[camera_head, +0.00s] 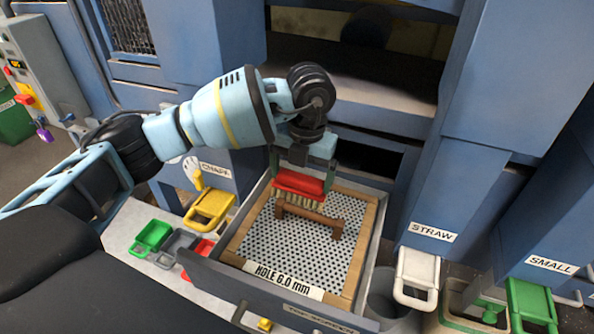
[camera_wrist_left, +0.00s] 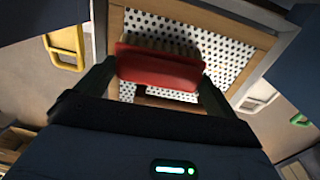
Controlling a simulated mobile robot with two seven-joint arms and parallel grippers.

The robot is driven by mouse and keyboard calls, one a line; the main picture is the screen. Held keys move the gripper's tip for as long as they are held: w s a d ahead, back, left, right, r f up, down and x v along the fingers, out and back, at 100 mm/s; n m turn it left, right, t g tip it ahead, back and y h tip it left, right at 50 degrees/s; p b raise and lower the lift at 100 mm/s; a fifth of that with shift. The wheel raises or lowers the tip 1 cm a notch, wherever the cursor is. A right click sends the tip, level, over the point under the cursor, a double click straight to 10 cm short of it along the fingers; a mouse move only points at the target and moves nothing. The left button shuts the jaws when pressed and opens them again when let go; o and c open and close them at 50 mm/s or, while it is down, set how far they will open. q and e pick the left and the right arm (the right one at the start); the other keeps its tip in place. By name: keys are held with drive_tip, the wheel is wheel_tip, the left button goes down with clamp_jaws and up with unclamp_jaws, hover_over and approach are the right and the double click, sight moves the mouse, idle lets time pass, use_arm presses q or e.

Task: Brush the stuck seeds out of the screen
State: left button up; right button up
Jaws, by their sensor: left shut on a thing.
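My left gripper (camera_head: 302,172) is shut on a red brush (camera_head: 300,184) with pale bristles pointing down. The brush also shows between the fingers in the left wrist view (camera_wrist_left: 160,68). It is over the upper middle of the perforated screen (camera_head: 260,235), a white sheet with dark holes in a wooden frame, labelled "HOLE 6.0 mm". I cannot tell whether the bristles touch the sheet. A brown bar with short legs (camera_head: 312,220) stands on the screen just in front of the brush. Single stuck seeds are too small to make out. My right gripper is not in view.
The screen sits in an open grey drawer (camera_head: 270,300) of the blue machine. A yellow-handled bin (camera_head: 210,210) and green, grey and red scoops (camera_head: 152,236) are at its left. A white-handled bin (camera_head: 417,276) under "STRAW" and a green bin (camera_head: 530,305) are at right.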

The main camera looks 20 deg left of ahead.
sight(321, 183)
use_arm(q)
drive_tip(key=shift+w+d+f, duration=0.1)
drive_tip(key=shift+d, duration=1.15)
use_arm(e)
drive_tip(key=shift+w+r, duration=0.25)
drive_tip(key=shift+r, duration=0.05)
use_arm(q)
drive_tip(key=shift+d, duration=0.1)
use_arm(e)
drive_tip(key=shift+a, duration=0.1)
use_arm(q)
drive_tip(key=shift+d+f, duration=0.15)
drive_tip(key=shift+d, duration=0.6)
drive_tip(key=shift+w+d+f+p, duration=0.15)
drive_tip(key=shift+d+p, duration=0.15)
drive_tip(key=shift+d, duration=0.55)
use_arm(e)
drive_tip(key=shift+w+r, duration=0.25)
use_arm(q)
drive_tip(key=shift+d+f, duration=0.15)
drive_tip(key=shift+d, duration=0.6)
drive_tip(key=shift+d+f, duration=0.1)
drive_tip(key=shift+d, duration=0.65)
drive_tip(key=shift+d+f, duration=0.15)
drive_tip(key=shift+d, duration=0.05)
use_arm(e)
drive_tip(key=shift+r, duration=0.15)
